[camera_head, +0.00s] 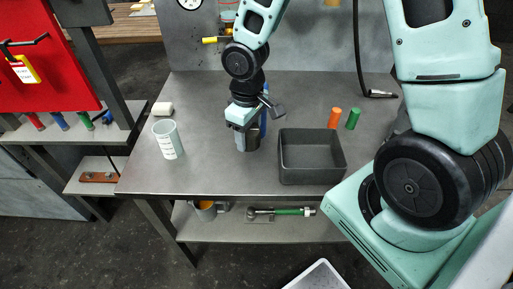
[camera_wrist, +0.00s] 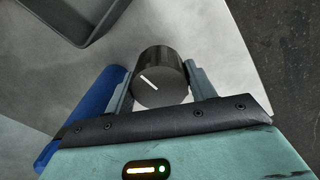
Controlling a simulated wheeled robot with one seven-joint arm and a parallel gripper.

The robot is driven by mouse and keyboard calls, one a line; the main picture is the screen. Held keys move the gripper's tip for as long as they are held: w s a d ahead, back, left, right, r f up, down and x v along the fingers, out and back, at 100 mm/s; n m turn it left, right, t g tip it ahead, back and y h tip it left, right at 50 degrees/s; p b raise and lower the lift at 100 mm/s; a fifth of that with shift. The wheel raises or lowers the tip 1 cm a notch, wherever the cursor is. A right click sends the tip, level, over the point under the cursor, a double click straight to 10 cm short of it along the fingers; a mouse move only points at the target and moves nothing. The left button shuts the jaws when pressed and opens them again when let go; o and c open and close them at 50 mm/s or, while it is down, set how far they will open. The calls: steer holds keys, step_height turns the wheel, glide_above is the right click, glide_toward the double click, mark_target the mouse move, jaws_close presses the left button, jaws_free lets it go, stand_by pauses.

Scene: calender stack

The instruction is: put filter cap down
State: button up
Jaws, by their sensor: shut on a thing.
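The filter cap (camera_wrist: 160,77) is a dark round cylinder with a white line on its top. In the wrist view it sits between the two fingers of my gripper (camera_wrist: 160,88), which is shut on it. In the head view my gripper (camera_head: 246,130) points down over the middle of the metal table, with the dark cylinder (camera_head: 248,143) below it. The cylinder's lower end is at or very near the tabletop; I cannot tell if it touches. My gripper hides its upper part in that view.
A dark open bin (camera_head: 312,180) stands right of my gripper. A blue cylinder (camera_wrist: 92,110) is close beside my gripper. A white beaker (camera_head: 167,140) and white roll (camera_head: 163,108) are left; orange (camera_head: 334,118) and green (camera_head: 353,118) cylinders are right. The table (camera_head: 205,170) is bare front left.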

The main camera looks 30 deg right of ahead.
mark_target(249, 158)
steer(key=shift+f+b, duration=0.45)
steer(key=shift+f, duration=2.35)
steer(key=shift+f, duration=0.15)
steer(key=o, duration=1)
step_height(249, 158, up, 12)
steer(key=p, duration=0.2)
steer(key=shift+a+p, duration=0.1)
steer(key=shift+p, duration=0.25)
steer(key=s+a+r+n, duration=0.1)
steer(key=s+a+r, duration=0.3)
steer(key=s, duration=0.5)
steer(key=s+a+r+n, duration=0.1)
steer(key=s+a+r, duration=0.3)
steer(key=s+a, duration=0.3)
steer(key=shift+s+a+r+y, duration=0.25)
steer(key=shift+s+r+y, duration=0.05)
steer(key=shift+s, duration=0.65)
